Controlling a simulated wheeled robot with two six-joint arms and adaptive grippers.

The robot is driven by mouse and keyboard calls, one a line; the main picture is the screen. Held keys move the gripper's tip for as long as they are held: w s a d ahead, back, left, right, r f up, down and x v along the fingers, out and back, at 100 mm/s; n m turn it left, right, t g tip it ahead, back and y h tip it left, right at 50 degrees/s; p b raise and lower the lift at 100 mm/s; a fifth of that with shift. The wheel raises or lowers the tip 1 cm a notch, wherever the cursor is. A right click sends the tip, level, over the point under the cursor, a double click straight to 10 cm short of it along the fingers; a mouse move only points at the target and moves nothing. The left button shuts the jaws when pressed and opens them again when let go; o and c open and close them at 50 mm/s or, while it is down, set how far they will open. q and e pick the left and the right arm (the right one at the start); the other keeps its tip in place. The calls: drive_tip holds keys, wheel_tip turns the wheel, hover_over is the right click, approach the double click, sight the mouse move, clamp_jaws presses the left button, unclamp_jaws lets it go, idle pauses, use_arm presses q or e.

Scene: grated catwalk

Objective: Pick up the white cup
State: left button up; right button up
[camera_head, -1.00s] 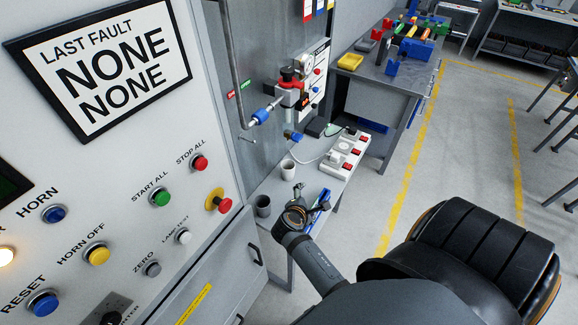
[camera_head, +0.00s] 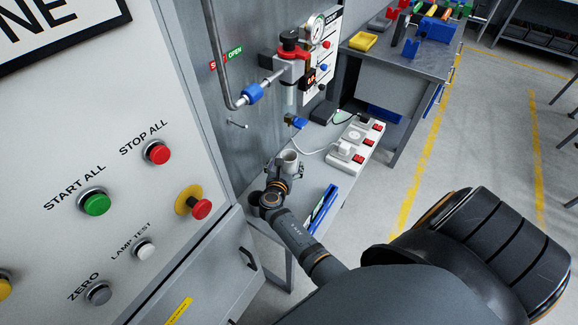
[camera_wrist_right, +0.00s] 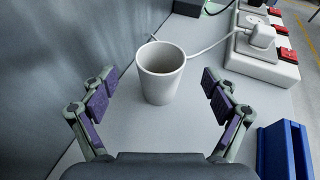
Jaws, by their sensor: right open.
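The white cup (camera_head: 290,157) stands upright on the narrow grey bench, close to the wall panel, partly hidden behind my right gripper in the head view. In the right wrist view the white cup (camera_wrist_right: 160,78) is centred, its open rim facing up and its inside empty. My right gripper (camera_head: 288,172) is just in front of the cup. In the wrist view the right gripper (camera_wrist_right: 158,92) is open, with one finger on each side of the cup and a visible gap at both sides. My left gripper is not in view.
A white power strip (camera_head: 357,141) with red switches and a plugged-in cable lies behind and right of the cup. A blue object (camera_head: 322,209) lies at the right on the bench. A control cabinet (camera_head: 130,190) stands at left.

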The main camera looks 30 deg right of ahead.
sight(290, 152)
drive_tip(key=shift+b+x, duration=0.75)
drive_tip(key=shift+x, duration=0.4)
drive_tip(key=b+x, duration=0.1)
drive_tip(key=x, duration=0.2)
drive_tip(key=shift+d+b, duration=0.1)
drive_tip(key=shift+b, duration=0.2)
drive_tip(key=shift+w, duration=0.15)
drive_tip(key=shift+r, duration=0.15)
drive_tip(key=c, duration=0.4)
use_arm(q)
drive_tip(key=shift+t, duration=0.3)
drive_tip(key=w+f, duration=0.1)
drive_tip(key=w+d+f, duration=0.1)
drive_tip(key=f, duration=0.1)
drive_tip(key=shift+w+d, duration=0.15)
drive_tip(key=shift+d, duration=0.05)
use_arm(e)
drive_tip(key=c, duration=0.7)
drive_tip(key=shift+c, duration=0.2)
wheel_tip(290, 152, up, 3)
drive_tip(key=shift+p, duration=0.6)
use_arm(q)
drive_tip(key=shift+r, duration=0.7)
use_arm(e)
drive_tip(key=s+d+r, duration=0.1)
drive_tip(key=s+r, duration=0.8)
drive_tip(key=s, duration=0.5)
drive_tip(key=shift+d+r, duration=0.15)
drive_tip(key=shift+r, duration=0.25)
